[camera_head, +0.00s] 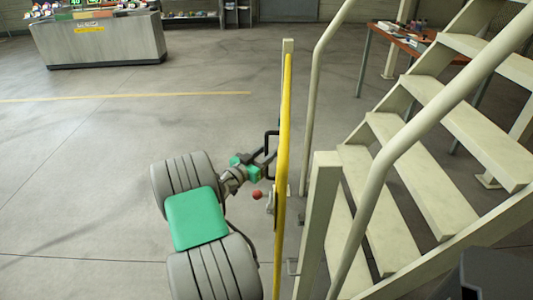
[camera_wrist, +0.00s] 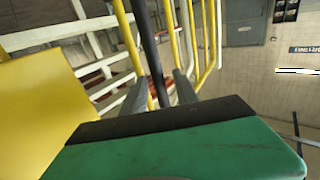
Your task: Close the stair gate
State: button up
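The yellow stair gate (camera_head: 284,130) shows almost edge-on in the head view, left of the stairs (camera_head: 410,150). Its yellow bars (camera_wrist: 128,40) also show in the wrist view. A black handle (camera_head: 267,141) sticks out from the gate's left side. My gripper (camera_head: 266,154) is at this handle. In the wrist view my gripper (camera_wrist: 160,90) has its two grey fingers apart, with the black handle bar (camera_wrist: 150,45) passing between them. Narrow gaps seem to show on both sides of the bar. A red knob (camera_head: 257,195) sits lower, left of the gate.
Pale handrails (camera_head: 312,90) and a post (camera_head: 318,215) stand close to the right of the gate. A workbench (camera_head: 405,40) stands behind the stairs. A grey counter (camera_head: 100,42) is at the far left. The floor left of the gate is clear beyond my arm.

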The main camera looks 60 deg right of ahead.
jog(key=shift+c, duration=0.3)
grip_shut()
dwell(1.1)
